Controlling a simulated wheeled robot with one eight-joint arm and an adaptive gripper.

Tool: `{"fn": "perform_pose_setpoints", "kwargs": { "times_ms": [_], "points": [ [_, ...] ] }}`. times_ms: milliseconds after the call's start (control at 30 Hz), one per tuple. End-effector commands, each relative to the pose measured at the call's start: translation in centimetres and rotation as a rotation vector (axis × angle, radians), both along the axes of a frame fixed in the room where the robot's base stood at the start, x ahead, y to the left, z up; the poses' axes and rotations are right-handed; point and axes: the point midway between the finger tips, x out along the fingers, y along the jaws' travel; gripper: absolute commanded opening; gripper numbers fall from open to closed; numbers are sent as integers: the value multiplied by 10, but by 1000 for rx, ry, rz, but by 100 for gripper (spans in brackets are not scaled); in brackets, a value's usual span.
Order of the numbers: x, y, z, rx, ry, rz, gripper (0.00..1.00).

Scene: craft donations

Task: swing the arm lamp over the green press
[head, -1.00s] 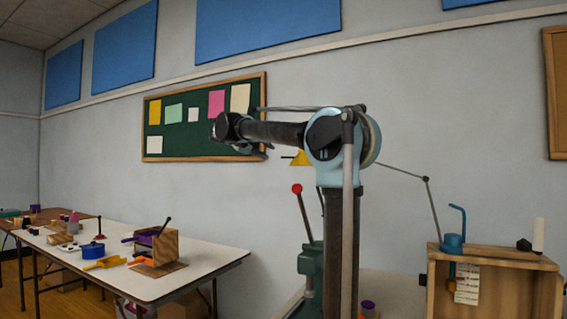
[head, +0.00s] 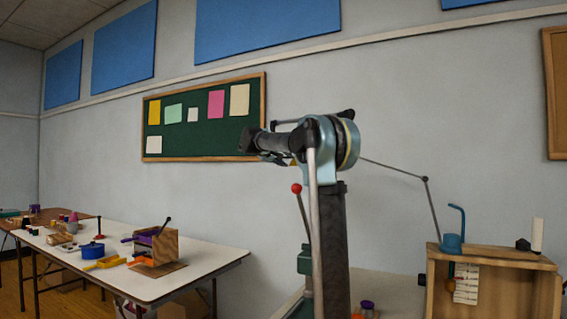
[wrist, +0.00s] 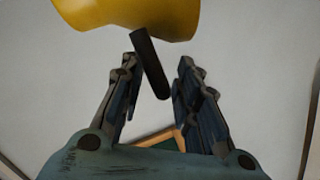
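The arm lamp's yellow shade (wrist: 130,12) fills the top of the wrist view. A dark bar-like handle (wrist: 150,62) slants down from it between the fingers of my gripper (wrist: 158,68). The fingers are open, with a gap on each side of the handle. In the head view my gripper (head: 264,143) is seen small and foreshortened, and the shade is hidden or nearly so behind my arm. The lamp's thin jointed arm (head: 395,169) runs right to its blue base. The green press (head: 304,262), with a red-knobbed lever (head: 297,188), is partly hidden behind my arm.
A wooden box (head: 500,255) at right carries the lamp base (head: 452,243) and a white cylinder. Small purple and orange items lie on the near table. A long white table (head: 205,258) with craft items stands at left.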

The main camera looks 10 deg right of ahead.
Motion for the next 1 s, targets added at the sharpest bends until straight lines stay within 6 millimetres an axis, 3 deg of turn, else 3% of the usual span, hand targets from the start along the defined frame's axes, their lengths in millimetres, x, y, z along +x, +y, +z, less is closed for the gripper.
{"fn": "perform_pose_setpoints", "kwargs": {
  "times_ms": [300,333,467,767,1000],
  "points": [
    [2,-2,-1,0,0,0,30],
    [2,-2,-1,0,0,0,27],
    [2,-2,-1,1,1,1,0],
    [2,0,-2,2,1,5,0],
    [-6,13,-2,4,1,39,0]
  ]
}}
